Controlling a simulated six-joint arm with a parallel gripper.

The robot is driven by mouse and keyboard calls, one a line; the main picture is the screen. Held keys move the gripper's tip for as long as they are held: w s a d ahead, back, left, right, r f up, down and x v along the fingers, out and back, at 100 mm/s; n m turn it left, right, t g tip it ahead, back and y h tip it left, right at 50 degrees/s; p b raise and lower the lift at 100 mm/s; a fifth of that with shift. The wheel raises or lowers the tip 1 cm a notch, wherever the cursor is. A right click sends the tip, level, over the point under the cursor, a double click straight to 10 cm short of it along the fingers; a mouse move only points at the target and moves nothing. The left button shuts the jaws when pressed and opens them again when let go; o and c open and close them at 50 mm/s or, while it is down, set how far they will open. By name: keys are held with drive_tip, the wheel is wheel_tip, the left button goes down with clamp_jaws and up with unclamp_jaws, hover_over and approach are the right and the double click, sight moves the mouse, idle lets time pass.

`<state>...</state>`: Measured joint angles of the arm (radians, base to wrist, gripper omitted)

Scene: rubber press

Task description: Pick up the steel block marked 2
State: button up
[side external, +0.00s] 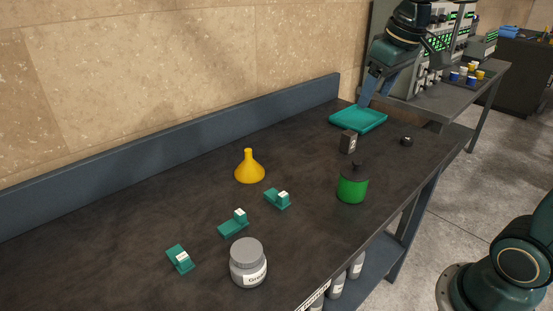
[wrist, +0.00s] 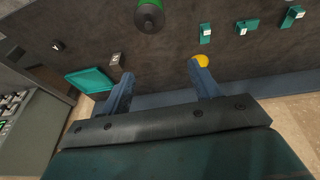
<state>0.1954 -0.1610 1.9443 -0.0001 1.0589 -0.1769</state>
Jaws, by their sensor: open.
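A small dark block with a lighter, marked face (side external: 348,142) stands on the bench just in front of the teal tray (side external: 357,121). It also shows in the wrist view (wrist: 116,59), just beyond the left fingertip. Its mark is too small to read. I see no other steel block. My gripper (side external: 369,92) is open and empty, above the tray at the back right in the side view. In the wrist view its two fingers (wrist: 164,68) are spread wide with bare bench between them.
A green canister with a dark lid (side external: 352,188) stands nearer the front edge. A small black knob-like piece (side external: 406,141) lies to the right. A yellow funnel (side external: 250,168), teal pieces with white labels (side external: 233,224) and a grey jar (side external: 248,263) stand leftward. A raised blue backboard (side external: 180,148) runs behind.

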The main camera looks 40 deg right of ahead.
drive_tip(key=w+d+f+g, duration=0.2)
drive_tip(key=w+d+f, duration=0.2)
drive_tip(key=w+d, duration=0.65)
drive_tip(key=g, duration=0.1)
hover_over(348, 141)
drive_tip(key=w+d, duration=0.1)
drive_tip(key=d, duration=0.1)
wheel_tip(348, 141, down, 11)
drive_tip(key=shift+y, duration=0.3)
drive_tip(key=shift+w+f, duration=0.1)
drive_tip(key=shift+f, duration=4)
drive_tip(key=shift+f, duration=0.1)
drive_tip(key=shift+f, duration=2.5)
drive_tip(key=shift+c, duration=0.2)
clamp_jaws()
drive_tip(key=shift+d+r, duration=0.1)
drive_tip(key=shift+r, duration=0.05)
